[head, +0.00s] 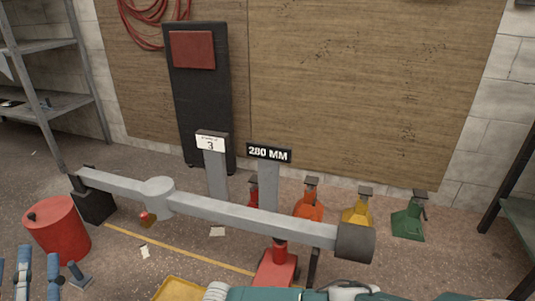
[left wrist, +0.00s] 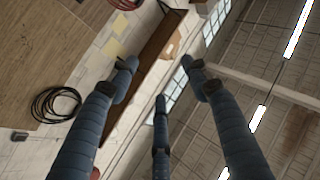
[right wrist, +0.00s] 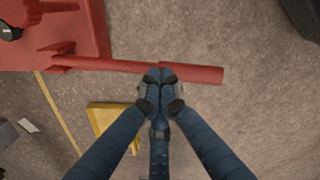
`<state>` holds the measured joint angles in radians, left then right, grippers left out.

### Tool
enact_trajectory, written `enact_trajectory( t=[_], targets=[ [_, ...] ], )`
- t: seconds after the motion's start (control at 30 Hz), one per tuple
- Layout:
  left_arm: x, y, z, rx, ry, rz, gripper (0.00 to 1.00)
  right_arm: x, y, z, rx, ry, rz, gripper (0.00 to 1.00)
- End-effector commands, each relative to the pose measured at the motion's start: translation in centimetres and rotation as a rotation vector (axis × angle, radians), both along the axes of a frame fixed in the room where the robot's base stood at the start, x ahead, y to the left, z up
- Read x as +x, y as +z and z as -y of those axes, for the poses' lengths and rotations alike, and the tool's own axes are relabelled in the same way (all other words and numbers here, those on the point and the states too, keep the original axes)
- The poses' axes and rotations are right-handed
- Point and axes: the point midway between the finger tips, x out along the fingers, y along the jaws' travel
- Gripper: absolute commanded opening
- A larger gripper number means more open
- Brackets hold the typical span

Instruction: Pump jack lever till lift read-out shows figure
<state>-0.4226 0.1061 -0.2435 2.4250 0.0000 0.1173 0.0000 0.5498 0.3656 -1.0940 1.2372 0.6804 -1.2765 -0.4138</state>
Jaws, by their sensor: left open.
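The lift read-out (head: 269,153) is a black sign on a grey post, reading 280 MM. The red jack (head: 277,270) stands on the floor below the grey beam; it also shows in the right wrist view (right wrist: 85,25). Its red lever (right wrist: 195,73) runs rightward there, ending in a thicker handle. My right gripper (right wrist: 160,76) is shut, its fingertips together and overlapping the lever where the handle begins. I cannot tell whether they touch it. My left gripper (left wrist: 160,75) is open and empty, pointing up at wall and ceiling; its fingers show at the head view's lower left.
A long grey beam (head: 250,215) spans the middle. A white card (head: 210,143) reading 3 stands beside the read-out. A red drum (head: 57,230) is at left. Orange, yellow and green (head: 408,222) jacks stand along the wall. A yellow object (right wrist: 105,120) lies near my right gripper.

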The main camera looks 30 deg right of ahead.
Motion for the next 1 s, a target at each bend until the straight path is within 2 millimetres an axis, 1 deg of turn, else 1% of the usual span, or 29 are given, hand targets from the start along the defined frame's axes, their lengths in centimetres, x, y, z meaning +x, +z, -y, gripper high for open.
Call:
enact_trajectory(
  t=[0.2, 0.5, 0.77, 1.0],
  targets=[
    [1.4, -2.7, 0.0, 0.038, 0.008, -0.135, 0.48, -0.2, 0.6, -0.2, 0.002, 0.001, -0.005, 0.0],
    [2.6, -6.8, -0.2, 0.089, 0.019, -0.321, 0.48, -0.2, 1.3, -0.2, 0.003, 0.001, -0.004, 0.0],
    [2.9, -10.6, -0.6, 0.131, 0.028, -0.482, 0.48, -0.2, 2.0, -0.2, 0.004, 0.001, -0.004, 0.0],
    [2.6, -13.9, -1.1, 0.167, 0.036, -0.622, 0.48, -0.2, 2.6, -0.2, 0.004, 0.001, -0.004, 0.0]
  ],
)
